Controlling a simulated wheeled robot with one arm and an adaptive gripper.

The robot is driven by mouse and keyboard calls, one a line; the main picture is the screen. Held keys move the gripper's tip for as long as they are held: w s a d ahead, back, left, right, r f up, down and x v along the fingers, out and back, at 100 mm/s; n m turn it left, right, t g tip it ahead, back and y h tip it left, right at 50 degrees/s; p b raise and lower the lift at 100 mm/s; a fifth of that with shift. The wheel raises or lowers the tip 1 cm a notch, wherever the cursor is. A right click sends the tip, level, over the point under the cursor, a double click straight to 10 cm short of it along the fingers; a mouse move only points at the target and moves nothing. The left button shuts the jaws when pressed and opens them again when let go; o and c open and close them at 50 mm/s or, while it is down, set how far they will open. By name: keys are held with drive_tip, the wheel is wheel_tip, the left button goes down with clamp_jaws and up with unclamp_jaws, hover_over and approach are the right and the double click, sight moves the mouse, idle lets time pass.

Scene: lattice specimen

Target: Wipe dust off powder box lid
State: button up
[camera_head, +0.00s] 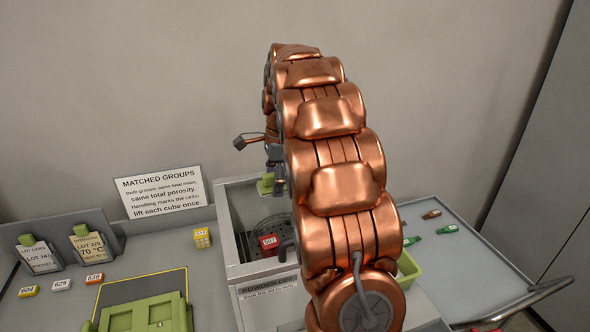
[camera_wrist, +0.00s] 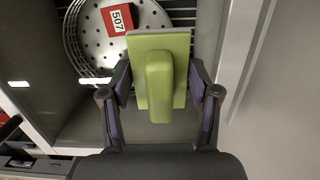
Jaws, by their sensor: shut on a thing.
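My gripper (camera_wrist: 160,88) is shut on a flat green pad with a raised grip (camera_wrist: 160,50) in the wrist view. In the head view, the green pad (camera_head: 265,184) shows partly behind my arm, within the grey open-topped box (camera_head: 250,262). Inside, a red cube marked 507 (camera_head: 268,242) sits on a round perforated plate (camera_wrist: 88,48). The pad hangs over the plate's edge in the wrist view; contact cannot be told. I cannot make out a lid or dust.
A green case (camera_head: 140,316) lies on a yellow-bordered mat at front left. Several numbered tiles, including 625 (camera_head: 62,284), and a yellow cube (camera_head: 202,238) are on the left bench. A green tray (camera_head: 408,268) and small bottles (camera_head: 415,240) stand at right. My arm hides the centre.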

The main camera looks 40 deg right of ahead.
sight(273, 173)
wheel_tip(273, 173, up, 3)
drive_tip(key=shift+s+f+p, duration=0.1)
drive_tip(key=shift+f+p, duration=0.1)
drive_tip(key=shift+p, duration=0.15)
drive_tip(key=shift+r, duration=2.65)
